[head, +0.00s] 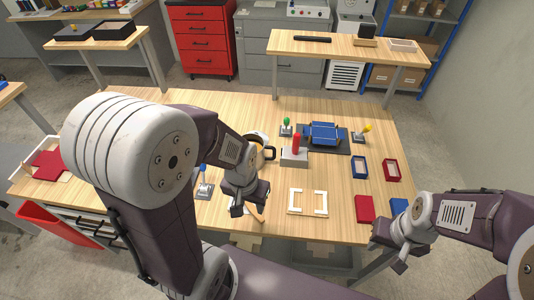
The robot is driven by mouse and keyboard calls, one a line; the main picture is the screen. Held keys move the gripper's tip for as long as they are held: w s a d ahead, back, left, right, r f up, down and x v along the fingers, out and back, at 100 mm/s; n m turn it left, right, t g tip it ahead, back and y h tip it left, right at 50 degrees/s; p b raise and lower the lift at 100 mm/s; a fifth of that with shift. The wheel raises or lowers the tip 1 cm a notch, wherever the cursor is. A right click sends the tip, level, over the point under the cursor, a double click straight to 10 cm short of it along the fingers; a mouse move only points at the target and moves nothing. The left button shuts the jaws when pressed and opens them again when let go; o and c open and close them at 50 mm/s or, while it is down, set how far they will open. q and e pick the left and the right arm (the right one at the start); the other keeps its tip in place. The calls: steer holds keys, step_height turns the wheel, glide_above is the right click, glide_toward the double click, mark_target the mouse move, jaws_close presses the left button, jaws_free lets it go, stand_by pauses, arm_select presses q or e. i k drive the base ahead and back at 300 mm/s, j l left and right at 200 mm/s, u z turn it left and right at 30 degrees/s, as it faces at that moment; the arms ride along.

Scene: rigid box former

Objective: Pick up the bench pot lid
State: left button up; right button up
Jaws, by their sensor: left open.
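I cannot single out the pot lid with certainty in the head view. A partly hidden round light item with a dark handle (269,153) stands behind my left wrist; it may be the pot or its lid. My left gripper (246,210) is open and points down over the front middle of the table. A small tan piece (258,214) shows beside its fingertips; I cannot tell whether they touch. My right gripper (388,250) is at the table's front right edge, near the red block, and its jaws are too unclear to read.
The wooden table (340,220) holds a white square frame (308,202), a red-handled block (295,150), a blue device on a dark mat (323,133), blue (359,167) and red (391,170) trays, and a red block (364,208). My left arm hides much of the left side.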

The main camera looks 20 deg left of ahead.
mark_target(265, 138)
steer(key=l+u, duration=0.8)
steer(key=u, duration=0.15)
steer(key=l+u, duration=0.5)
steer(key=i+j+z, duration=0.1)
steer(key=j, duration=0.35)
steer(key=i+j+z, duration=0.1)
steer(key=j, duration=0.4)
steer(key=i+j, duration=0.25)
steer(key=j, duration=0.25)
steer(key=i+j+z, duration=0.15)
steer(key=j, duration=0.3)
steer(key=j+z, duration=0.1)
steer(key=j, duration=0.4)
steer(key=i+j+z, duration=0.1)
steer(key=j, duration=0.45)
